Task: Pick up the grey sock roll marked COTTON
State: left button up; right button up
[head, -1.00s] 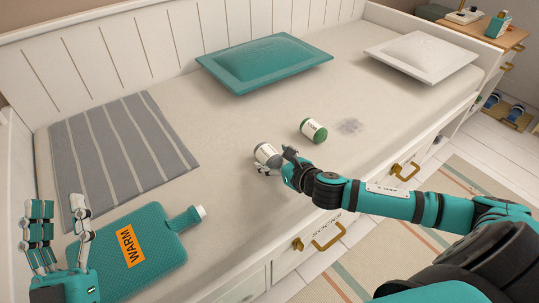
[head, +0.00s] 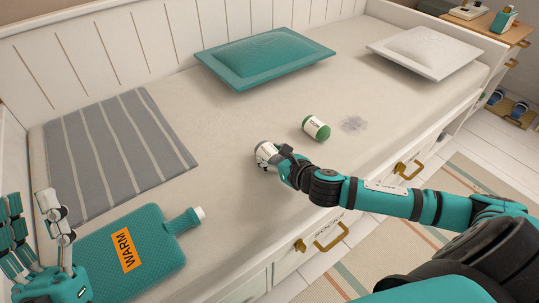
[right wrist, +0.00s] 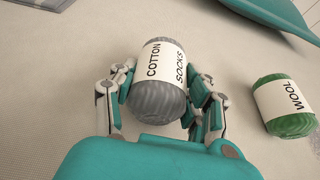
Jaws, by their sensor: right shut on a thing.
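The grey sock roll (right wrist: 160,101) has a white band reading COTTON SOCKS in the right wrist view. In the head view the sock roll (head: 264,152) is near the middle of the bed, partly hidden by my right gripper (head: 273,158). The right gripper (right wrist: 160,90) has its fingers on both sides of the roll and is shut on it. The roll looks at or close to the bed surface; I cannot tell if there is a gap. My left gripper (head: 38,225) is open and empty at the lower left.
A teal WARM bottle (head: 135,252) and striped grey mat (head: 115,155) lie left. Teal (head: 264,60) and white (head: 425,52) pillows are at the back.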

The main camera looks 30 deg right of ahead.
jog(key=shift+c, duration=1.2)
jog(key=shift+r, duration=0.1)
